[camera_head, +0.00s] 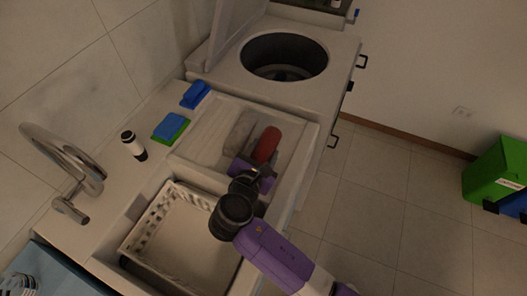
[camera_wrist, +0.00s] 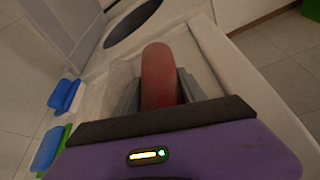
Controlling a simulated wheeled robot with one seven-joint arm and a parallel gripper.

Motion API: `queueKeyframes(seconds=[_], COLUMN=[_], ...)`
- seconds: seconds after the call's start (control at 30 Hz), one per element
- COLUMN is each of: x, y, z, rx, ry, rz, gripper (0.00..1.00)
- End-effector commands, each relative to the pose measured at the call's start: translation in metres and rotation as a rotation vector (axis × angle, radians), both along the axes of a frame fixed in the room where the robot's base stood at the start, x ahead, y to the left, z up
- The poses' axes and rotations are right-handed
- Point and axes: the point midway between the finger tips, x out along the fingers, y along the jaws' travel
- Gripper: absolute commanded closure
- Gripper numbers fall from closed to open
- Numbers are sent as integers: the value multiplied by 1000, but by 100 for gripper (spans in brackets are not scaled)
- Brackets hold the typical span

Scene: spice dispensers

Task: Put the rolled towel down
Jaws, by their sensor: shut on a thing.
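A red rolled towel (camera_head: 267,144) is held at the tip of my gripper (camera_head: 255,165), over the recessed tray area (camera_head: 205,141) of the counter. In the wrist view the red towel (camera_wrist: 160,78) stands between the two grey fingers of my gripper (camera_wrist: 158,92), which are shut on it. A grey-beige roll (camera_head: 239,132) lies in the tray just left of the red towel. It shows faintly in the wrist view (camera_wrist: 121,80) behind the left finger. I cannot tell whether the red towel touches the tray.
A white basket (camera_head: 142,226) sits in the sink near the faucet (camera_head: 62,150). A dark-lidded bottle (camera_head: 134,146), a blue-green sponge (camera_head: 170,128) and a blue sponge (camera_head: 195,94) stand along the left counter. An open round-drum machine (camera_head: 330,50) is behind. A green bin (camera_head: 497,172) is at right.

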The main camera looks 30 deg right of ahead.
Motion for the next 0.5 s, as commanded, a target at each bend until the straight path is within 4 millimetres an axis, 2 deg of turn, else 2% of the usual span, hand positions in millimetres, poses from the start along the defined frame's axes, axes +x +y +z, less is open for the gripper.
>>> queueKeyframes(seconds=[0.43, 0.47, 0.5], x=[0, 0, 0], y=[-1, 0, 0], z=[-6, -6, -6], rx=[-1, -1, -1], ry=[0, 0, 0], rz=[-1, -1, -1], gripper=[97, 46, 38])
